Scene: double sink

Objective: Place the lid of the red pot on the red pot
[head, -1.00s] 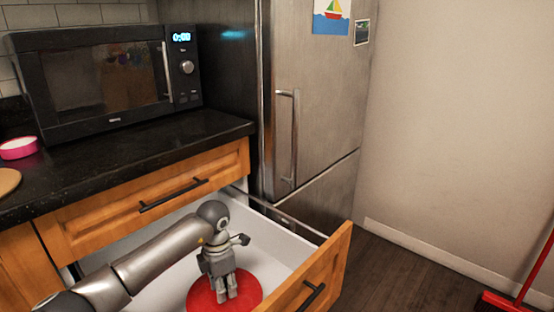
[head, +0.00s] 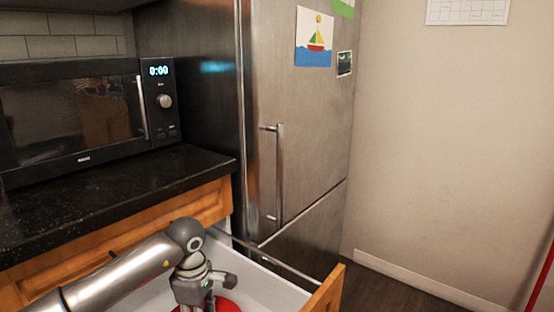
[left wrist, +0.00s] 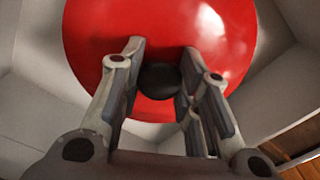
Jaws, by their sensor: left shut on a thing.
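The red lid (left wrist: 200,35) is a glossy red disc with a round black knob (left wrist: 158,80). In the left wrist view my left gripper (left wrist: 160,55) is shut on the knob, one finger on each side. In the head view my left gripper (head: 204,296) points down inside the open drawer (head: 325,294), over the lid (head: 229,306), which shows only partly at the bottom edge. I cannot tell whether the lid touches the drawer floor. The red pot is not in view. My right gripper is not in view.
The black counter (head: 110,195) with a microwave (head: 80,110) lies above and to the left of the drawer. The steel fridge (head: 295,120) stands behind it. The drawer front juts out at the right, with dark floor (head: 400,290) beyond it.

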